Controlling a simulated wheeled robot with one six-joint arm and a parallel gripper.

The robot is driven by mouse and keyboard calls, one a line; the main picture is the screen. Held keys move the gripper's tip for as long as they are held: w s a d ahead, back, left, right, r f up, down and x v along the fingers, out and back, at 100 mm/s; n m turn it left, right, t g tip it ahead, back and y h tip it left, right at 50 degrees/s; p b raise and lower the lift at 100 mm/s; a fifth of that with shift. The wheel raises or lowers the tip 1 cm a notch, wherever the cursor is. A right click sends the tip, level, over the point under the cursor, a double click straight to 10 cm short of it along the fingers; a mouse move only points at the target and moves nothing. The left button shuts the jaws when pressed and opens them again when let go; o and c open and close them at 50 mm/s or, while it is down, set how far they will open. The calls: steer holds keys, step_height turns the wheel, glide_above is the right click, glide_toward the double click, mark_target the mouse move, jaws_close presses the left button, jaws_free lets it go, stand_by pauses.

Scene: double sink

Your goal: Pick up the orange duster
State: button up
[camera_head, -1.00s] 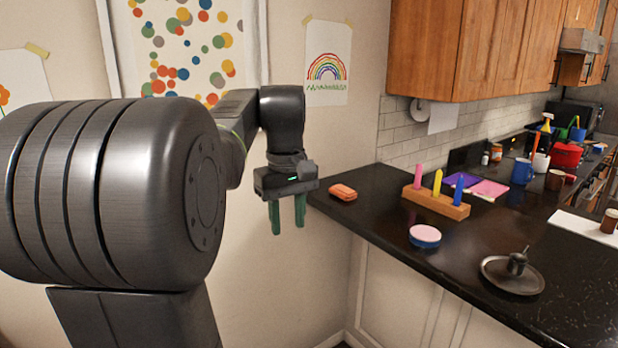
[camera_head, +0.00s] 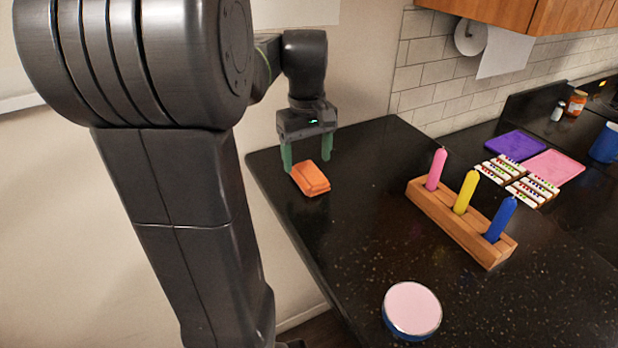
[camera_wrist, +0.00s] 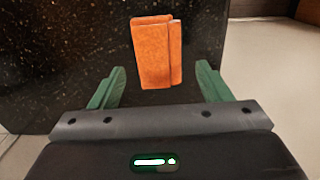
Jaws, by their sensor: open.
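The orange duster (camera_head: 310,178) lies on the black counter near its left end. It also shows in the wrist view (camera_wrist: 153,52), a little beyond my fingertips and roughly centred between them. My gripper (camera_head: 307,162) is open, with its two green fingers pointing down just behind the duster in the head view. In the wrist view my gripper (camera_wrist: 160,82) has nothing between its fingers. I cannot tell exactly how high the fingertips are above the counter.
A wooden holder (camera_head: 450,222) with pink, yellow and blue pegs stands right of the duster. A round pink-topped container (camera_head: 412,309) is nearer the front. Purple (camera_head: 516,145) and pink (camera_head: 553,168) sheets lie farther back. The counter around the duster is clear.

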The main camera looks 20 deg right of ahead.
mark_target(309, 172)
steer(key=shift+w+d+f, duration=0.1)
steer(key=shift+d+f, duration=0.05)
steer(key=shift+f, duration=0.85)
steer(key=shift+w+d+f, duration=0.1)
steer(key=shift+d+f, duration=0.05)
steer(key=shift+f, duration=0.85)
steer(key=c, duration=1.1)
steer(key=shift+o, duration=0.2)
step_height(309, 172, up, 10)
steer(key=o, duration=0.4)
steer(key=c, duration=0.3)
